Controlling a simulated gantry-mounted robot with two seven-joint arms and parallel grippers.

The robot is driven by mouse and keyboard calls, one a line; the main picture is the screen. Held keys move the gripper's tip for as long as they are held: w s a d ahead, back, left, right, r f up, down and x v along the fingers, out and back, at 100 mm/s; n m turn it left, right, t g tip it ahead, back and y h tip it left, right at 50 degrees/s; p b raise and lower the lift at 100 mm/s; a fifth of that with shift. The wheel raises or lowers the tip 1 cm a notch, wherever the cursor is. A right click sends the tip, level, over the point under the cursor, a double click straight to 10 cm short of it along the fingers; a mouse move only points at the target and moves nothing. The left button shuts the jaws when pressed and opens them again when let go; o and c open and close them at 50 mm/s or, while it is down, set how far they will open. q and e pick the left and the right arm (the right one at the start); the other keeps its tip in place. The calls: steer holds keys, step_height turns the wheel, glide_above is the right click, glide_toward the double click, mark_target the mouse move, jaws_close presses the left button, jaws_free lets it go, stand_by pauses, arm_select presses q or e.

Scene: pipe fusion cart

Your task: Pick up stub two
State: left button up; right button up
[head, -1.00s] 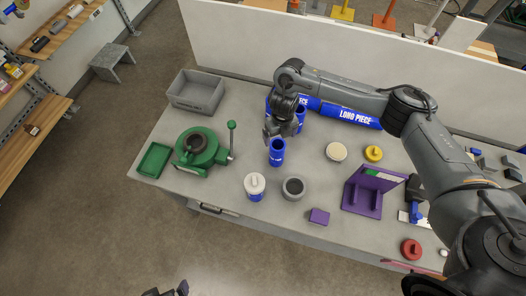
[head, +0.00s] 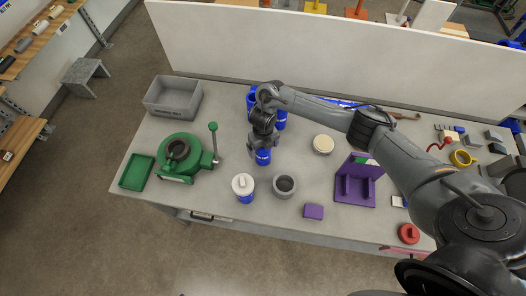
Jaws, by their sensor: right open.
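A short blue pipe stub (head: 263,157) with white lettering stands upright on the grey cart top, near its middle. The lettering is too small to read, so I cannot tell its number. My right gripper (head: 263,145) points down over this stub, with its open fingers around or just beside the upper part. The gripper hides the stub's top. More blue pipe (head: 281,122) stands just behind the gripper, partly hidden by it. My left gripper is not in view.
A white-and-blue can (head: 243,188) and a grey cup (head: 284,187) stand in front of the stub. A green clamp machine (head: 181,158) is at the left. A purple bracket (head: 356,184) is at the right. A long blue pipe (head: 341,102) lies behind my arm.

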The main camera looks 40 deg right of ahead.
steer(key=shift+f, duration=0.1)
steer(key=c, duration=1.2)
